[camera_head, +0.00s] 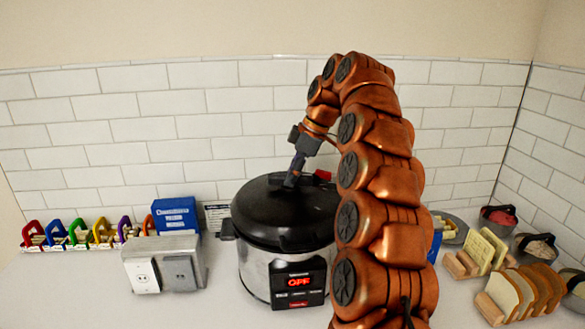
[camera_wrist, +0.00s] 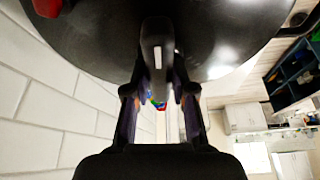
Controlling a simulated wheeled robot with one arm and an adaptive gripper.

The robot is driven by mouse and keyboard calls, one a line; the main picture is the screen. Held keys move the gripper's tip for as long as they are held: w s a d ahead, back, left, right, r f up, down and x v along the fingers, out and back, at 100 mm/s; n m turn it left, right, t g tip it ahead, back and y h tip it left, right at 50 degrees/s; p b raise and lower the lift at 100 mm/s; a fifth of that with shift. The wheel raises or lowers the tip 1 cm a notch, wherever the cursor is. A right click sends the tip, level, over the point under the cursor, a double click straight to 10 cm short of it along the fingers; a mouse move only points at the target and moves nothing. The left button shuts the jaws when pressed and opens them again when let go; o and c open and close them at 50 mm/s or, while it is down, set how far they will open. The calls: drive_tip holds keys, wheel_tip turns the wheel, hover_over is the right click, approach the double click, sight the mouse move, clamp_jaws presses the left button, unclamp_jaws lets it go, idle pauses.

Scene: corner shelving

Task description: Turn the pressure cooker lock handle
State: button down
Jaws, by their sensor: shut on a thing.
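The pressure cooker (camera_head: 262,262) stands on the counter with its black lid (camera_head: 270,215) on and a lit front display (camera_head: 299,282). My gripper (camera_head: 293,178) reaches down onto the lid from above. In the wrist view my gripper (camera_wrist: 159,100) is shut on the dark lock handle (camera_wrist: 156,50), which has a small light mark and lies between the two fingers. The black lid (camera_wrist: 95,40) fills the top of that view. A red part (camera_wrist: 47,6) shows on the lid at the top left; it also shows in the head view (camera_head: 323,174). My arm hides the cooker's right side.
A grey outlet box (camera_head: 165,264) and a blue box (camera_head: 176,214) stand left of the cooker, with several coloured clips (camera_head: 80,233) farther left. Bread racks (camera_head: 520,295) and pots (camera_head: 498,228) are at the right. A tiled wall (camera_head: 150,120) is close behind.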

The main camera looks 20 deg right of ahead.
drive_tip(key=shift+n+g+p, duration=0.3)
drive_tip(key=shift+n+p, duration=0.7)
drive_tip(key=shift+p, duration=0.15)
drive_tip(key=shift+y, duration=0.3)
drive_tip(key=c, duration=1)
unclamp_jaws()
drive_tip(key=shift+o, duration=0.2)
drive_tip(key=shift+f+b, duration=0.1)
drive_tip(key=shift+b, duration=0.2)
